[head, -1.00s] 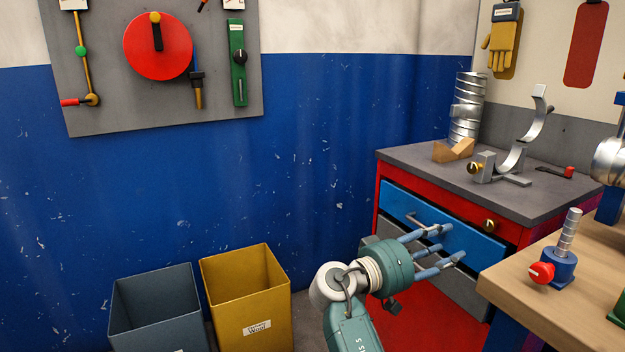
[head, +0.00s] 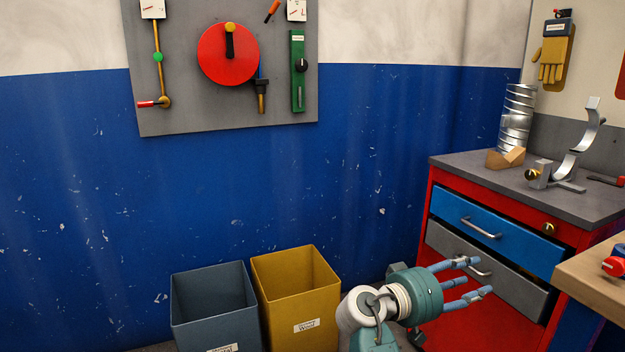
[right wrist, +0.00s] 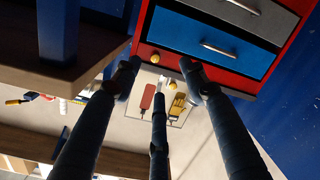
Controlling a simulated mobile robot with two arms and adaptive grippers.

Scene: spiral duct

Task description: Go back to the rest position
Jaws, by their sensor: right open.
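My right gripper (head: 470,281) is in the head view at the lower right, in front of the red drawer cabinet (head: 424,222). Its blue fingers are spread open with nothing between them. In the right wrist view the open fingers (right wrist: 158,85) point toward the cabinet's blue drawer (right wrist: 206,38) and the wall beyond. The head view shows the blue drawer and the grey drawer (head: 450,251) below it, each with a metal handle. My left gripper is not in view.
A grey-blue bin (head: 212,312) and a yellow bin (head: 295,290) stand left of my right arm. A wooden workbench (head: 595,275) edges in at right. A spiral duct (head: 516,118) and a clamp-like stand (head: 565,170) are on the cabinet top. A grey panel (head: 200,110) hangs on the wall.

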